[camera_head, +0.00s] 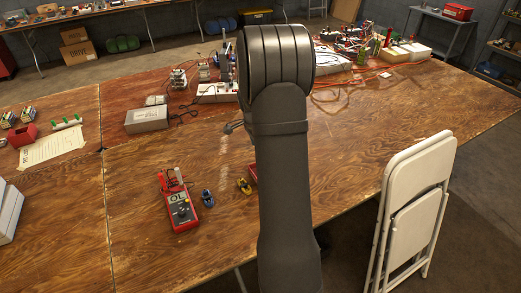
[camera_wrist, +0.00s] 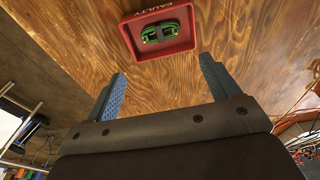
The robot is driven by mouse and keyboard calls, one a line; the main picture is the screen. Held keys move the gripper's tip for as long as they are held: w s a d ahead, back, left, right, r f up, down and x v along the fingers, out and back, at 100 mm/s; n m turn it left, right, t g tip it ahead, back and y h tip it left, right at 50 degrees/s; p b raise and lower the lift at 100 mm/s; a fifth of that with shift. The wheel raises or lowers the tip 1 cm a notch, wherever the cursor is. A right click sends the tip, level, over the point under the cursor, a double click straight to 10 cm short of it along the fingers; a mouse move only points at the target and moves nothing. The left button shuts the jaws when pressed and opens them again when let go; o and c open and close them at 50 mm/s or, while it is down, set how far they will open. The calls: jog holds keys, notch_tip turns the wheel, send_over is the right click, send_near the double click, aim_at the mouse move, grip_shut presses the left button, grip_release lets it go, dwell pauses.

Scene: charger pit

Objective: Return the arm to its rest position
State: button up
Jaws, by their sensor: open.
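My arm (camera_head: 282,160) stands upright in the middle of the head view and hides part of the wooden table behind it. My gripper (camera_wrist: 165,85) shows in the wrist view with its two blue fingers spread wide apart and nothing between them. A red tray (camera_wrist: 160,50) marked FAULTY lies on the table beyond the fingertips, apart from them. A green and black part (camera_wrist: 161,32) lies in the tray. In the head view only a small red edge (camera_head: 253,172) shows beside my arm; I cannot tell if it is the tray.
A white folding chair (camera_head: 414,205) stands at the right. The table's right part is clear.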

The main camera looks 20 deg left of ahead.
jog(key=shift+f, duration=0.1)
jog(key=f, duration=0.4)
jog(key=d+f, duration=0.1)
jog(key=f, duration=0.3)
jog(key=w+f, duration=0.1)
jog(key=f, duration=0.3)
jog(key=shift+w+d+f, duration=0.1)
jog(key=shift+d+f, duration=0.05)
jog(key=shift+f, duration=0.25)
jog(key=shift+r, duration=0.35)
jog(key=shift+f, duration=0.1)
